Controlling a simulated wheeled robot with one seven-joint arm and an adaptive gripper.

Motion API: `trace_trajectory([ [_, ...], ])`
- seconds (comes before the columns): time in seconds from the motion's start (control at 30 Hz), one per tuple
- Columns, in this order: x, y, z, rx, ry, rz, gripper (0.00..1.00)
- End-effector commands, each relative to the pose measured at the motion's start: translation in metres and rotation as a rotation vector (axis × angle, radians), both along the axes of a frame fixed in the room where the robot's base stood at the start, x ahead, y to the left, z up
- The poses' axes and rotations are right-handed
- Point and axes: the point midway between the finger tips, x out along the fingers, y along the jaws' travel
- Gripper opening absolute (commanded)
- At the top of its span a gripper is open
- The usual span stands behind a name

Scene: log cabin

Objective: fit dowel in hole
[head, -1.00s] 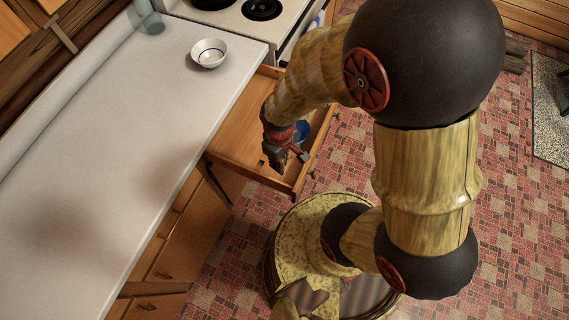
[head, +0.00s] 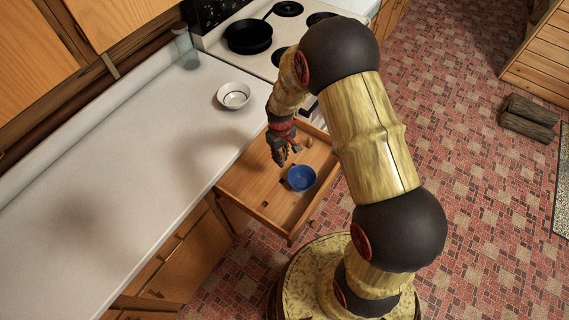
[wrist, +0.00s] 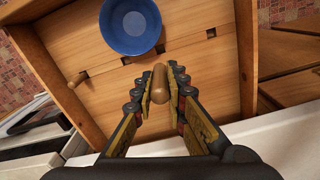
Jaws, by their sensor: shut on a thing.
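My gripper (head: 283,158) is over the open wooden drawer (head: 245,193), near the counter side. In the wrist view my gripper (wrist: 160,88) is shut on a brown round-ended dowel (wrist: 159,84), seen nearly end-on between the fingertips. Its lower end is hidden, and I cannot tell its height above the drawer floor. Small dark holes show in the drawer floor, one (wrist: 211,33) right of the blue bowl and one (wrist: 125,59) below it. Another wooden peg (wrist: 78,79) stands near the drawer's edge; it also shows in the head view (head: 309,141).
A blue bowl (head: 301,178) sits in the drawer and also shows in the wrist view (wrist: 132,43). The drawer walls surround the work area. A white bowl (head: 234,95) is on the white counter (head: 110,160). The stove (head: 238,62) holds a black pan (head: 248,37).

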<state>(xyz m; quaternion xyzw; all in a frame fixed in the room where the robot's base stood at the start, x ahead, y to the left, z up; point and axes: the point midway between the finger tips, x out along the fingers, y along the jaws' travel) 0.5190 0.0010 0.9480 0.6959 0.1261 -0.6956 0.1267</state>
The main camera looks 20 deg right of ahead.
Motion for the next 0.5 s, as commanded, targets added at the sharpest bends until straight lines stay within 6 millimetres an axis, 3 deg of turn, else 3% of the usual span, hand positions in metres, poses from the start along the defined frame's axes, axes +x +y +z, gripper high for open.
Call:
trace_trajectory([
  [0.5,-0.0011,-0.0001,-0.0093,0.001,0.0,-0.007,0.01],
])
